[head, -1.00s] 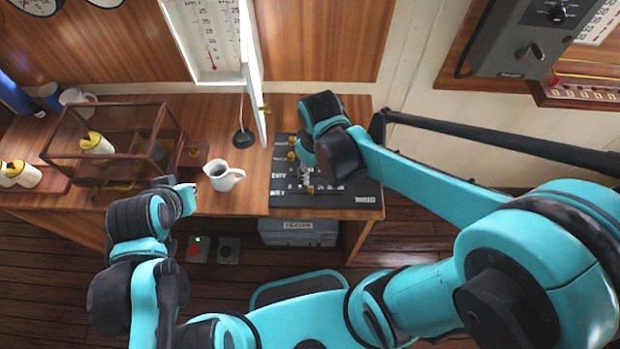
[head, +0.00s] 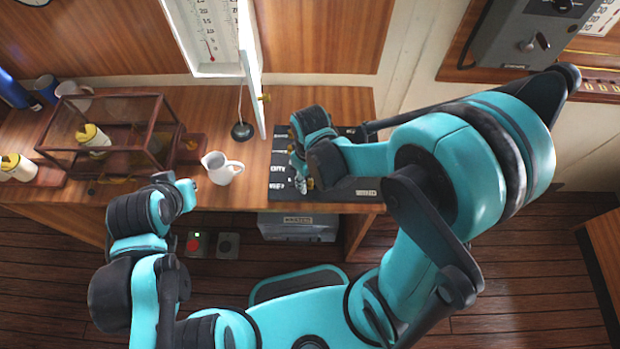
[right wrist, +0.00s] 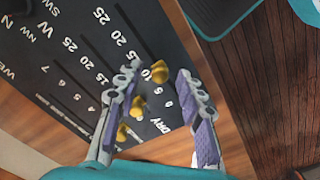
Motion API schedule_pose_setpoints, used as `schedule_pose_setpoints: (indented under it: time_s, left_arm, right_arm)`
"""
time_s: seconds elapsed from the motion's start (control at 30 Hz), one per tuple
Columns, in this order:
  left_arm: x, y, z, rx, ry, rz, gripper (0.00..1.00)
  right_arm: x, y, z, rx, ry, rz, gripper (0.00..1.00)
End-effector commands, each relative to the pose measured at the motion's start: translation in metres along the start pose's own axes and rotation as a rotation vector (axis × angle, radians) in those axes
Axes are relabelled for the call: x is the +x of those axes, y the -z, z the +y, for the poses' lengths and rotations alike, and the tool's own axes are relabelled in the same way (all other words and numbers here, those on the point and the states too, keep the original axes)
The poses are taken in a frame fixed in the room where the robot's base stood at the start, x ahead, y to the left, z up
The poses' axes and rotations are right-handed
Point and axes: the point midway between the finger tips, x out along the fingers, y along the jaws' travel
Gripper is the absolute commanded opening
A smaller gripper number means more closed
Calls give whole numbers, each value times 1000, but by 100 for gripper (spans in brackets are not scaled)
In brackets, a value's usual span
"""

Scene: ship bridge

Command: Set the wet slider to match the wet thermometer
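The black slider panel (head: 345,188) lies on the desk and also shows in the right wrist view (right wrist: 55,60), with white scales and several brass knobs. The knob on the edge row, which looks like the wet slider (right wrist: 158,70), stands near the 10. My right gripper (right wrist: 158,76) is open, with its fingers on either side of this knob; contact is not clear. In the head view my right gripper (head: 301,178) is low over the panel's left part. The thermometer board (head: 207,30) is on the wall, too small to read. My left gripper (head: 187,190) hangs before the desk; its fingers are unclear.
A white jug (head: 222,168) stands left of the panel. An open cabinet door (head: 252,70) projects behind it, near a round black object (head: 242,131). A glass case (head: 110,135) stands farther left. Open floor lies to the right.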

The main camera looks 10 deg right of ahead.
Motion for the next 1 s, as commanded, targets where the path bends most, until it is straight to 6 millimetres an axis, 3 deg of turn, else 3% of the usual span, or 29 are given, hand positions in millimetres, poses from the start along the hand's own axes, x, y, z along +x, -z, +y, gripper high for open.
schedule_pose_setpoints:
  time_s: [0.07, 0.1, 0.23, 0.47, 0.73, 1.0]
  left_arm:
    - [0, 0, 0, 0, 0, 0, 0]
    - [0, 0, 0, 0, 0, 0, 0]
    - [0, 0, 0, 0, 0, 0, 0]
    - [0, 0, 0, 0, 0, 0, 0]
    - [7, -5, 0, 0, 0, 0, 0]
    - [7, -5, 0, 0, 0, 0, 0]
  right_arm:
    - [0, 0, 0, 0, 0, 0, 38]
    - [0, 0, 0, 0, 0, 0, 33]
    - [0, 0, 0, 0, 0, 0, 0]
    - [0, 3, -3, -2, 0, 0, 0]
    - [1, 38, -38, -6, 0, 1, 0]
    - [0, 47, -46, -1, 2, 3, 0]
